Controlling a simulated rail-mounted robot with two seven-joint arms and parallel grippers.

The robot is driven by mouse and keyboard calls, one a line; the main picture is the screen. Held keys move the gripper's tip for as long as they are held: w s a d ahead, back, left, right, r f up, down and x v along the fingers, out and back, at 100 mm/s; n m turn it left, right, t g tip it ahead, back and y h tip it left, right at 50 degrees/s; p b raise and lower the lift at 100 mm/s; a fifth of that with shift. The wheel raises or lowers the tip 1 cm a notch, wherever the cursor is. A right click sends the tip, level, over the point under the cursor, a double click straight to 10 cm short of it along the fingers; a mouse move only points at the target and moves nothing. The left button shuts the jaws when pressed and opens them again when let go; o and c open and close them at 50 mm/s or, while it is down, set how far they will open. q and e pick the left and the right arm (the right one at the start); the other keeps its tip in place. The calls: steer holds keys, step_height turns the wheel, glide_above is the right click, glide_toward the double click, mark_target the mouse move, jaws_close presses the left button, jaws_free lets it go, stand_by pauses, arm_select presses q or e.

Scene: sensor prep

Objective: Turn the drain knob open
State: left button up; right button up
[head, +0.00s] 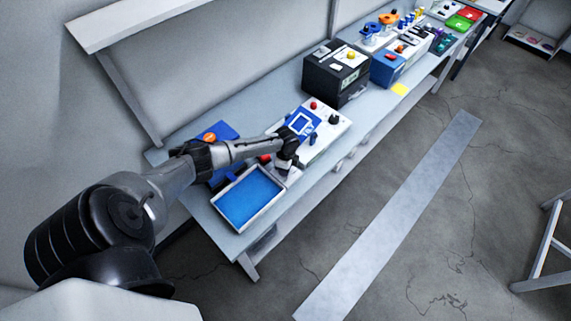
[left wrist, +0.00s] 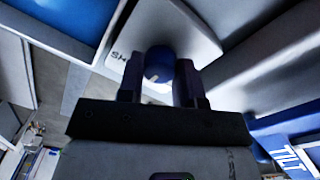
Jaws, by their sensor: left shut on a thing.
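The drain knob (left wrist: 158,62) is a round blue knob with a white mark, on a pale panel in the left wrist view. Part of a label starting "SH" shows beside it on the left. My left gripper (left wrist: 158,84) is shut on the knob, one dark finger on each side of it. In the head view the left gripper (head: 284,166) points down at the bench between the blue tray and the white machine, and it hides the knob. My right gripper is not in view.
A blue-lined tray (head: 219,205) stands at the bench's near end, close to the gripper. A white machine (head: 331,131) with a blue screen is just beyond. A black box (head: 324,79) and other devices line the bench further back.

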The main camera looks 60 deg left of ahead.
arm_select(q)
steer(key=n+p, duration=0.3)
steer(key=n, duration=0.2)
steer(key=shift+r+n, duration=0.15)
steer(key=shift+n, duration=0.15)
steer(key=n+p, duration=0.2)
steer(key=n, duration=0.2)
steer(key=shift+n, duration=0.3)
steer(key=shift+p, duration=0.3)
steer(key=o, duration=0.9)
steer(key=shift+o, duration=0.2)
